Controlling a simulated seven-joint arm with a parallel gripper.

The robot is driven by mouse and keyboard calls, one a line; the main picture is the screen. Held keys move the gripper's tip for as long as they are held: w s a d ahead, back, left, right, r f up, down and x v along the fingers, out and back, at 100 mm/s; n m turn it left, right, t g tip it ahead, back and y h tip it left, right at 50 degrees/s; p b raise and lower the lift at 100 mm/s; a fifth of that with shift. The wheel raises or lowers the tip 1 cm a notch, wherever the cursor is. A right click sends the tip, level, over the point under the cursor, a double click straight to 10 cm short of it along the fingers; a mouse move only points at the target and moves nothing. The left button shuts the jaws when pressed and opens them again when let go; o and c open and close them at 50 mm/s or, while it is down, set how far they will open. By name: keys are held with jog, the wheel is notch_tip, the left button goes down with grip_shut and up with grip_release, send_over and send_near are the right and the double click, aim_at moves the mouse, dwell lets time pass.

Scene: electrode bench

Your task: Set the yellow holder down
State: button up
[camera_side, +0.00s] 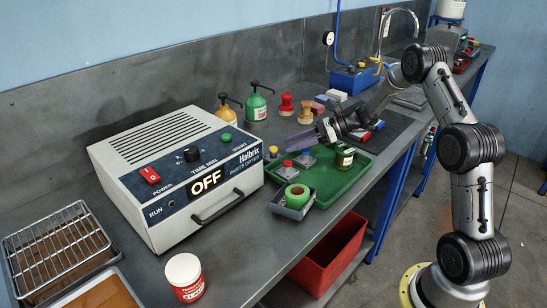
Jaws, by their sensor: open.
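My gripper (326,131) is open above the back part of the green tray (335,190), at the end of my arm reaching in from the right. A purple, elongated piece (302,139) shows just left of the gripper. I cannot tell whether it touches the fingers or lies behind them.
The green tray holds a jar (345,157), red-topped and blue-topped pieces and a grey box with a green roll (297,196). The Halbrix unit (180,170), reading OFF, stands left. Pump bottles and stamps line the back. A red bin (330,255) sits below the bench edge.

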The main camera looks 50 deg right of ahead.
aim_at(281, 156)
jog(key=x, duration=0.4)
jog(key=shift+a+f, duration=0.1)
jog(key=shift+a, duration=0.1)
jog(key=shift+c, duration=0.2)
grip_shut()
